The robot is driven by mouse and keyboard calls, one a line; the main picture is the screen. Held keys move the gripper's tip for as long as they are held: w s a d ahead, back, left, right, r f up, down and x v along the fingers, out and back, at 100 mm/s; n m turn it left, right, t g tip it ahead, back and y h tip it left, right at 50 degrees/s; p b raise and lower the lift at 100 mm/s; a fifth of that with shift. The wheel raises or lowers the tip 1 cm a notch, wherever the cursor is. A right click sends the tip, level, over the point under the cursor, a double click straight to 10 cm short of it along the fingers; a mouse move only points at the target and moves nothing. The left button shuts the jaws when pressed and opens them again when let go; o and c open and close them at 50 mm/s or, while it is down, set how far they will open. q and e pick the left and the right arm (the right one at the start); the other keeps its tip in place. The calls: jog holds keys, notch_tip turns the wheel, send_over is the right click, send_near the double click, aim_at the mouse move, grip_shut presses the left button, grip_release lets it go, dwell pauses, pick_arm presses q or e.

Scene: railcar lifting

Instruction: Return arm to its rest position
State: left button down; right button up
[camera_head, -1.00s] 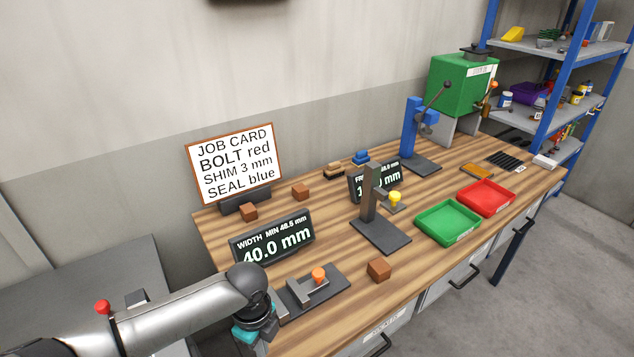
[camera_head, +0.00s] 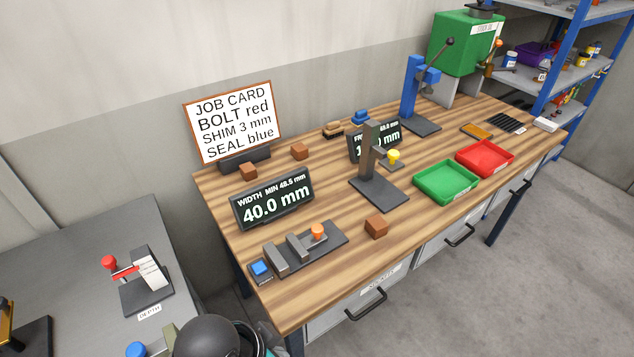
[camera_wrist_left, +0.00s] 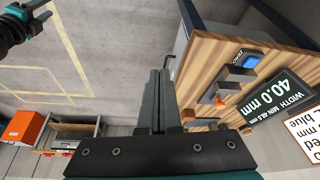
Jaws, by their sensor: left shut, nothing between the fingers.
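My left gripper (camera_wrist_left: 160,76) shows in the left wrist view with its two dark fingers together and nothing between them. It is clear of the wooden workbench (camera_wrist_left: 203,62), which lies to its right in that view. In the head view only a dark rounded part of my left arm shows at the bottom edge, left of the bench's near corner; its fingers are out of that picture. A dark and teal part of my own body shows at the top left of the wrist view, too small to read as open or shut.
The bench holds a width gauge with an orange knob (camera_head: 317,231), a 40.0 mm display (camera_head: 272,201), brown blocks, a green tray (camera_head: 447,182) and a red tray (camera_head: 485,158). A dark side table (camera_head: 90,240) at left carries a red-knobbed depth gauge (camera_head: 145,278). Floor at right is clear.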

pick_arm(q)
jog(key=s+a+r+n+y, duration=0.25)
jog(key=s+a+n, duration=0.3)
jog(key=a, duration=0.35)
notch_tip(320, 180, down, 33)
jog(key=s+b, duration=0.1)
jog(key=b, duration=1)
jog(key=s+a+f+g+b, duration=0.1)
jog(key=s+f+b, duration=0.5)
jog(key=f, duration=0.7)
jog(key=s+a+f+g+b, duration=0.1)
jog(key=s+a+f+b, duration=0.1)
jog(key=s+f+b, duration=0.4)
jog(key=s+f, duration=0.4)
jog(key=f, duration=0.3)
jog(key=shift+s+f+n, duration=0.2)
jog(key=shift+f+n, duration=0.1)
jog(key=shift+n, duration=0.05)
pick_arm(e)
notch_tip(320, 180, down, 23)
jog(key=shift+w, duration=0.35)
